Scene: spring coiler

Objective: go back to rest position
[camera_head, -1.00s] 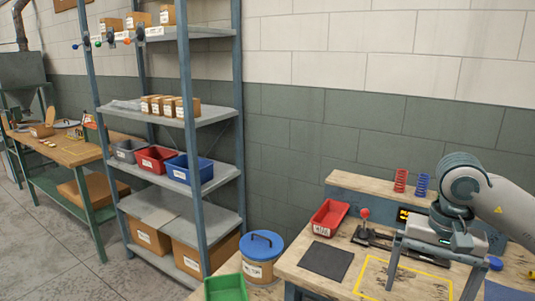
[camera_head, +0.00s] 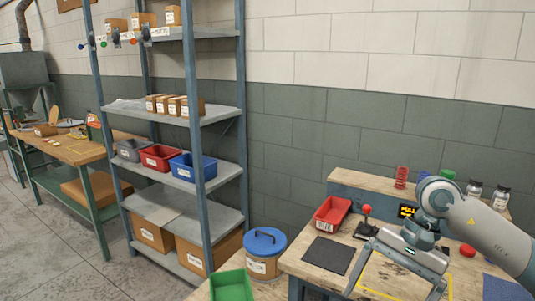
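My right gripper (camera_head: 394,292) hangs low over the front of the wooden workbench (camera_head: 327,257), in front of the coiler with the red-knobbed lever. Its two fingers are spread wide, with nothing between them. My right arm comes in from the right and hides part of the bench and the coiler. My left gripper is not in view. A red spring (camera_head: 401,177) stands on the bench's raised back shelf. A blue spring (camera_head: 424,175) is mostly hidden behind my arm, and a green coil (camera_head: 447,174) shows just past it.
A red bin (camera_head: 332,213), a dark mat (camera_head: 328,255) and a red-knobbed lever (camera_head: 366,209) are left of my gripper. A yellow outline (camera_head: 372,275) marks the bench top under it. A blue-lidded tub (camera_head: 264,254) and green bin (camera_head: 231,286) stand at left. Jars (camera_head: 500,198) stand behind my arm.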

